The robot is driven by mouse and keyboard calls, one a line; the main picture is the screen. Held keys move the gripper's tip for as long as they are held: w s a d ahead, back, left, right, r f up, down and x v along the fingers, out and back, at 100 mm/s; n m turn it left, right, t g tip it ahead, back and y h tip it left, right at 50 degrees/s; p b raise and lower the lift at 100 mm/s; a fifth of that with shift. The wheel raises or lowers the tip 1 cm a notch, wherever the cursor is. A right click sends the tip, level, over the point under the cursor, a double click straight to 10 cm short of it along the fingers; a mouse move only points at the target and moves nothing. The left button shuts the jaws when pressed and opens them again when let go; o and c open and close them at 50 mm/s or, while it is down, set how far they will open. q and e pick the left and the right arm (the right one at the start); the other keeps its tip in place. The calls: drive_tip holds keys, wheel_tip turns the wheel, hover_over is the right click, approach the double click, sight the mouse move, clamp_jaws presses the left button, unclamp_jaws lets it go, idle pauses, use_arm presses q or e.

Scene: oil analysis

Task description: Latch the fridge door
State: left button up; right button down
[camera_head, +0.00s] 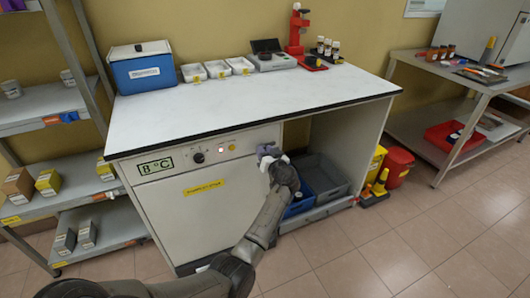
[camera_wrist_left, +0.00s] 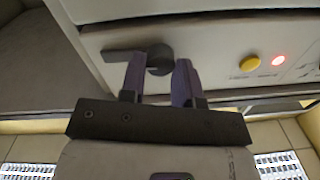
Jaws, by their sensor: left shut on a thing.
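The fridge door (camera_head: 205,222) is a pale panel under the worktop with a yellow label, and it looks closed against its frame. The control panel above it also shows, turned upside down, in the left wrist view (camera_wrist_left: 222,42). The latch (camera_wrist_left: 160,58) is a dark round hub with a grey lever pointing left in the left wrist view. My left gripper (camera_head: 268,154) is at the right end of the panel. In the left wrist view its fingers (camera_wrist_left: 160,75) are shut around the latch hub. My right gripper is out of view.
The panel carries a dark knob (camera_head: 198,157), a lit indicator (camera_head: 221,150) and a yellow button (camera_head: 232,147). Grey and blue bins (camera_head: 322,175) stand in the open bay right of the fridge. The worktop (camera_head: 230,106) overhangs the panel. The floor in front is clear.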

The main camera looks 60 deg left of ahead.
use_arm(q)
drive_tip(key=shift+m+t+p, duration=0.3)
drive_tip(key=shift+m+p, duration=4.55)
drive_tip(key=shift+m, duration=4.25)
drive_tip(key=shift+f, duration=0.1)
drive_tip(key=o, duration=0.9)
drive_tip(key=shift+d, duration=0.1)
drive_tip(key=d+p, duration=0.1)
drive_tip(key=d, duration=0.3)
drive_tip(key=s+d+p, duration=0.1)
drive_tip(key=d, duration=0.4)
drive_tip(key=s+d+p, duration=0.1)
drive_tip(key=d+p, duration=0.1)
drive_tip(key=d, duration=0.2)
drive_tip(key=shift+d+f, duration=0.25)
